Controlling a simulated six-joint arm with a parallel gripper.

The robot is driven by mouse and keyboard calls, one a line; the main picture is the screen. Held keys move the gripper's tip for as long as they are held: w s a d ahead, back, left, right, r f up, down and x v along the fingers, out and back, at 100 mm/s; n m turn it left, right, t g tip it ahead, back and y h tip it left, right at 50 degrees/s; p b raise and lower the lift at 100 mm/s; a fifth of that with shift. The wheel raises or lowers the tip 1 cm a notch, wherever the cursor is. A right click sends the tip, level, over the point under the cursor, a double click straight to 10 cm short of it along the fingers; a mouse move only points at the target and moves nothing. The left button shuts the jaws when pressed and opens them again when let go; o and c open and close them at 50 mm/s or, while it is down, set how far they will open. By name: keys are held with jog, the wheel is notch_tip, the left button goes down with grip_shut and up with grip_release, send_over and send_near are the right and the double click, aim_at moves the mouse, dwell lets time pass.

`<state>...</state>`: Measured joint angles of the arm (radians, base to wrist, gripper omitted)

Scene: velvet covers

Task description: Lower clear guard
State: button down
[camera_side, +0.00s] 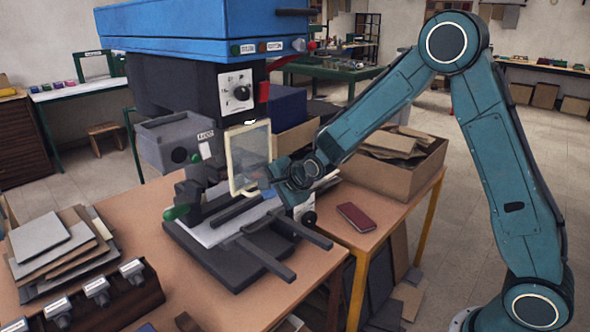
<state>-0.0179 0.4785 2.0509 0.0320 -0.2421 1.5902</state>
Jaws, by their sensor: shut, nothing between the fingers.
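The clear guard (249,155) is a see-through panel in a cream frame. It stands upright, slightly tilted, at the front of the blue-topped press (205,30), above the press bed. My gripper (262,183) is shut and empty at the guard's lower right edge. It overlaps the frame there in the picture, and I cannot tell whether it touches. My wrist hides part of the bed behind it. Below the guard is the dark press base (222,262) with two rails pointing to the front right.
A green-handled lever (177,212) juts out left of the bed. A dark red book (356,217) lies on the table to the right. A cardboard box of brown sheets (395,165) stands behind it. Grey boards (50,250) and a rack of stamps (97,290) fill the left front.

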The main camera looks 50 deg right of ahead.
jog(key=shift+s, duration=0.1)
jog(key=s+r, duration=0.3)
jog(key=s, duration=1)
jog(key=shift+s, duration=0.25)
jog(key=shift+a, duration=0.1)
jog(key=s+r+n+g, duration=0.2)
jog(key=s+r+n, duration=0.3)
jog(key=s+n, duration=0.4)
jog(key=s+r+n+g, duration=0.2)
jog(key=s+r+n, duration=0.4)
jog(key=s, duration=0.8)
jog(key=n, duration=0.3)
jog(key=shift+s+d+r, duration=0.15)
jog(key=shift+s+d, duration=0.05)
jog(key=shift+s, duration=0.05)
